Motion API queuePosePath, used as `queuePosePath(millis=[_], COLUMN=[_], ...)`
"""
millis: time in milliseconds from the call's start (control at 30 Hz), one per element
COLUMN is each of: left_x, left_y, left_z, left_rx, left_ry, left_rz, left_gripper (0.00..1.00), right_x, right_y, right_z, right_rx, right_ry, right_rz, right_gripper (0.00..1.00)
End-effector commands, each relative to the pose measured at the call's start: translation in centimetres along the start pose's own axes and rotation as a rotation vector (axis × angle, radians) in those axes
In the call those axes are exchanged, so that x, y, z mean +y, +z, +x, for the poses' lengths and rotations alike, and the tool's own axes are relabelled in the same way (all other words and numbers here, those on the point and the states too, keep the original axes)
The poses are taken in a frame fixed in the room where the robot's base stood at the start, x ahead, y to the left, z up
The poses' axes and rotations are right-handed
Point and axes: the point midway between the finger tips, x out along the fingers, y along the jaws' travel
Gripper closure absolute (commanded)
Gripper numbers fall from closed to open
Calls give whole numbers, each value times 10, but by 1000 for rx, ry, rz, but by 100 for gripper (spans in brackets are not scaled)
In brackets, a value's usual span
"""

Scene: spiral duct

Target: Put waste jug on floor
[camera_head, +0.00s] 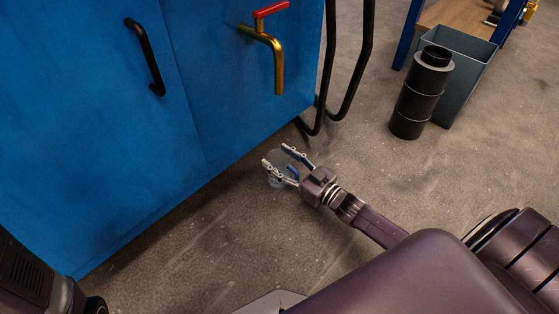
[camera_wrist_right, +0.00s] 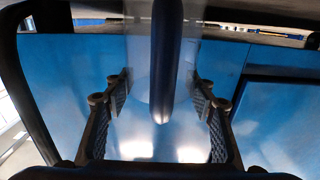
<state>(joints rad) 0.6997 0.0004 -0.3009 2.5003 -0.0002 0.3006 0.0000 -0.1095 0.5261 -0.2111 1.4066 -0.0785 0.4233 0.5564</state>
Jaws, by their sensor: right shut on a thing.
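The waste jug (camera_head: 283,160) is a clear, see-through vessel with a dark blue handle, faint against the floor in the head view. My right gripper (camera_head: 275,156) is shut on it, with one finger on each side. In the right wrist view the blue handle (camera_wrist_right: 166,65) stands upright between the fingers of my right gripper (camera_wrist_right: 160,92), and the clear body lies around it. I cannot tell whether the jug's bottom touches the grey floor (camera_head: 215,240). My left gripper is not in view.
A blue cabinet (camera_head: 90,120) stands just left of the jug, with a black handle (camera_head: 146,56) and a brass tap (camera_head: 268,43). Black bent tubes (camera_head: 337,75) stand beside it. A black duct piece (camera_head: 420,95) and a grey bin (camera_head: 465,65) stand at the upper right.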

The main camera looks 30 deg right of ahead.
Motion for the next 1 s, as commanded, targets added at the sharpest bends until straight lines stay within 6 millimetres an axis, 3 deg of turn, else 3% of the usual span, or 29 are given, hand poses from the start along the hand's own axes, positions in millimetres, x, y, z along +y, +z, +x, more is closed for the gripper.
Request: queuePosePath(millis=[167, 200, 333, 700, 867, 1000], left_x=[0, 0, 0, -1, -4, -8], left_y=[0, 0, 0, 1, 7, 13], left_z=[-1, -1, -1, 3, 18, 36], left_rx=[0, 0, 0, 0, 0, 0], left_ry=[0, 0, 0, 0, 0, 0], left_rz=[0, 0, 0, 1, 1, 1], left_gripper=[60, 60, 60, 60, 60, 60], right_x=[0, 0, 0, 0, 0, 0], right_y=[2, 2, 2, -2, -4, -5], right_z=[0, 0, 0, -1, -24, -56], right_rx=[0, 0, -1, -1, -6, -6], right_ry=[0, 0, 0, 0, 2, 2], right_rz=[0, 0, 0, 0, 2, 2], right_gripper=[87, 47, 32, 31, 31, 31])
